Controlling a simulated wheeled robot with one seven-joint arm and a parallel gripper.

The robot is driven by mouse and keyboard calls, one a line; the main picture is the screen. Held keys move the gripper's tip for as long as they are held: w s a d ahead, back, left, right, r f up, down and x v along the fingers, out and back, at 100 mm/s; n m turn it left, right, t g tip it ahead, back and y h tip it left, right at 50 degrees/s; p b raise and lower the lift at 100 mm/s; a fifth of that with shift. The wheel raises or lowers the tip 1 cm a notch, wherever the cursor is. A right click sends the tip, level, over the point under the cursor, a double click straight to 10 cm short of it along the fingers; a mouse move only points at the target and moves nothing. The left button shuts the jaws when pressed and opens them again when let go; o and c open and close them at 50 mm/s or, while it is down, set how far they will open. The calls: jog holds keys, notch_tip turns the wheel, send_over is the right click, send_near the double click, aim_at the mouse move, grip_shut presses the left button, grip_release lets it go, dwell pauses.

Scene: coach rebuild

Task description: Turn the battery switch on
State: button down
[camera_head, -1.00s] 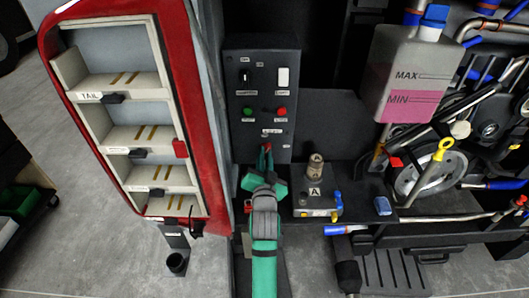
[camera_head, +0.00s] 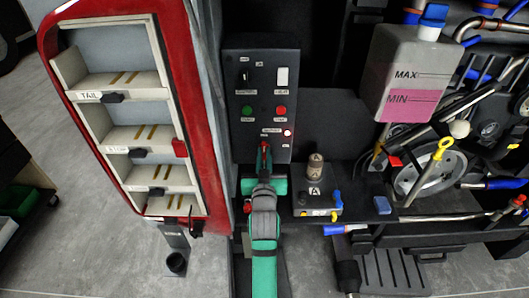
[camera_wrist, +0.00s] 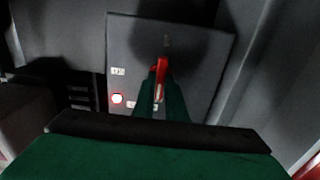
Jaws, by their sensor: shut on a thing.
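The battery switch is a red handle (camera_head: 265,147) low on the dark control panel (camera_head: 260,52). In the wrist view the red handle (camera_wrist: 161,66) stands upright between my green fingers. My gripper (camera_head: 264,158) is shut on it, and the fingers hide part of the handle and its base. A small round light (camera_head: 288,132) beside the switch glows white with a red rim. It also shows in the wrist view (camera_wrist: 117,99).
Above the switch the panel carries a green button (camera_head: 247,111), a red button (camera_head: 281,111), a black selector and a white rocker. A red-framed shelf (camera_head: 185,100) stands close on the left. A block marked A (camera_head: 312,203) sits to the right.

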jog(key=c, duration=1.6)
grip_release()
jog(key=shift+a+r, duration=0.1)
jog(key=shift+a, duration=0.2)
jog(key=shift+d, duration=0.1)
jog(key=s, duration=0.9)
jog(key=shift+d, duration=0.15)
